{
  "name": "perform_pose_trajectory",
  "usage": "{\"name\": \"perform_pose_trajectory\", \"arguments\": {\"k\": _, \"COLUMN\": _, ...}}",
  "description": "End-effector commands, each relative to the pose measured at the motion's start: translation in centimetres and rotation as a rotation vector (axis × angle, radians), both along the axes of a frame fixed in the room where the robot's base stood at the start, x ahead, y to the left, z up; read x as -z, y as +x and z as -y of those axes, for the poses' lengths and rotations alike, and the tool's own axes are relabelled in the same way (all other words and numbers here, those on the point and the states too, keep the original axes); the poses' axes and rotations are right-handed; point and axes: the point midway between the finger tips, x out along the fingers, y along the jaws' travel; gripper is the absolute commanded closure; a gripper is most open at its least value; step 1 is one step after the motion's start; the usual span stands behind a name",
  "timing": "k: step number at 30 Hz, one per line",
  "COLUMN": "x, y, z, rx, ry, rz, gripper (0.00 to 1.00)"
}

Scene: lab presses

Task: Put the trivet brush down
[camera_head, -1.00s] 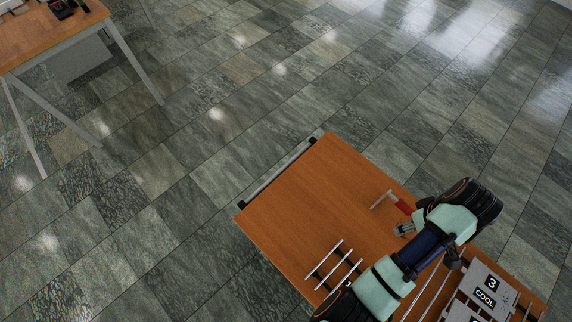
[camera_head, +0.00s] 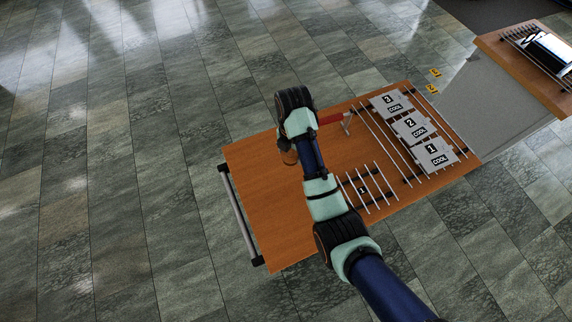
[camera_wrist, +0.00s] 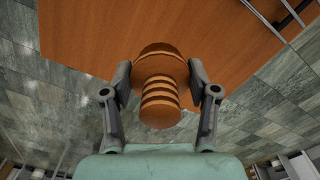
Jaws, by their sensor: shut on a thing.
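The trivet brush shows in the wrist view as an orange-brown, ridged wooden knob (camera_wrist: 159,95) between the two fingers. My gripper (camera_wrist: 160,72) is shut on it, one finger on each side. In the head view my gripper (camera_head: 290,149) is over the left half of the wooden table (camera_head: 262,182), partly hidden by my arm. A brown part of the brush (camera_head: 290,158) shows below it. The bristles are hidden, and I cannot tell whether the brush touches the tabletop.
A red-handled tool (camera_head: 331,119) with a grey head lies near the far edge. A small rack (camera_head: 370,187) and a larger rack carrying grey plates marked COOL (camera_head: 410,127) stand to the right. The table's left end looks clear. Another table (camera_head: 520,75) stands far right.

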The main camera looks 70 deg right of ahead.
Motion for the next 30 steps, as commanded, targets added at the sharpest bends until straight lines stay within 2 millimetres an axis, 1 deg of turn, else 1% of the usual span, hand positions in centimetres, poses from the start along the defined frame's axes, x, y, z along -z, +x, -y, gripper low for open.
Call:
{"name": "perform_pose_trajectory", "arguments": {"k": 1, "x": 2.6, "y": 0.0, "z": 0.0, "rx": 0.000, "ry": 0.001, "rz": -0.001, "gripper": 0.69}}
{"name": "perform_pose_trajectory", "arguments": {"k": 6, "x": 7.2, "y": 0.0, "z": -0.1, "rx": 0.000, "ry": 0.003, "rz": -0.002, "gripper": 0.69}}
{"name": "perform_pose_trajectory", "arguments": {"k": 9, "x": 9.2, "y": 0.0, "z": -0.1, "rx": 0.001, "ry": 0.001, "rz": -0.001, "gripper": 0.69}}
{"name": "perform_pose_trajectory", "arguments": {"k": 12, "x": 10.1, "y": 0.0, "z": 0.0, "rx": 0.001, "ry": 0.000, "rz": 0.000, "gripper": 0.69}}
{"name": "perform_pose_trajectory", "arguments": {"k": 17, "x": 10.4, "y": 0.0, "z": 0.0, "rx": 0.001, "ry": 0.000, "rz": 0.000, "gripper": 0.69}}
{"name": "perform_pose_trajectory", "arguments": {"k": 20, "x": 11.9, "y": 0.0, "z": -0.1, "rx": 0.001, "ry": 0.001, "rz": -0.002, "gripper": 0.69}}
{"name": "perform_pose_trajectory", "arguments": {"k": 24, "x": 14.3, "y": 0.0, "z": -0.1, "rx": 0.001, "ry": 0.001, "rz": -0.001, "gripper": 0.69}}
{"name": "perform_pose_trajectory", "arguments": {"k": 30, "x": 14.4, "y": 0.0, "z": 0.0, "rx": 0.001, "ry": -0.001, "rz": 0.001, "gripper": 0.69}}
